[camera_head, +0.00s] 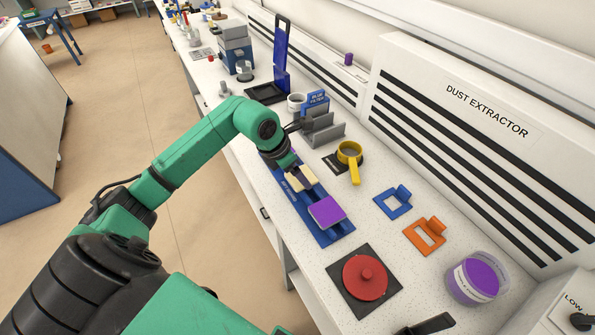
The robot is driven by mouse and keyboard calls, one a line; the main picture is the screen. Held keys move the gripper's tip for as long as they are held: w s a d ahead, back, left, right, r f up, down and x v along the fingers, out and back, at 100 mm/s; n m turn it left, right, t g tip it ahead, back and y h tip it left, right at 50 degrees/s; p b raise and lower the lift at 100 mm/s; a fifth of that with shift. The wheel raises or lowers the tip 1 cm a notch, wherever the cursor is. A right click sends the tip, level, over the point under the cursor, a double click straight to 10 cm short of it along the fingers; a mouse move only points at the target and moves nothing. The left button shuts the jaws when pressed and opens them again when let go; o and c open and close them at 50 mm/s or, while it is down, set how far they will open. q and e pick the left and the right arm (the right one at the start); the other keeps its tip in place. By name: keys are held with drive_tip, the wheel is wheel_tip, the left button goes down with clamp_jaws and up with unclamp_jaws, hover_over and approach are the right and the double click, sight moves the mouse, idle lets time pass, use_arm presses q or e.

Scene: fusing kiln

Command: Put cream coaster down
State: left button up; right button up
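The cream coaster (303,179) is over the upper part of a long blue board (338,234) on the bench. My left gripper (297,170) is at the coaster, pointing down, with a dark finger across its far side. The gripper looks shut on the coaster, though the fingers are small and partly hidden. I cannot tell whether the coaster touches the board. A purple coaster (326,212) lies on the board just nearer.
A red disc on a dark square plate (378,306) and a tub with purple contents (477,280) are nearer. A grey rack (325,132) stands behind the gripper.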

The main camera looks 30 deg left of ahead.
use_arm(q)
drive_tip(key=o, duration=1.2)
drive_tip(key=shift+s+a+r+p, duration=0.1)
drive_tip(key=shift+r+p, duration=0.55)
drive_tip(key=shift+r, duration=0.3)
drive_tip(key=b+v, duration=0.2)
drive_tip(key=v, duration=0.9)
drive_tip(key=shift+s+r+b, duration=0.1)
drive_tip(key=shift+r+b, duration=0.05)
drive_tip(key=shift+b, duration=0.15)
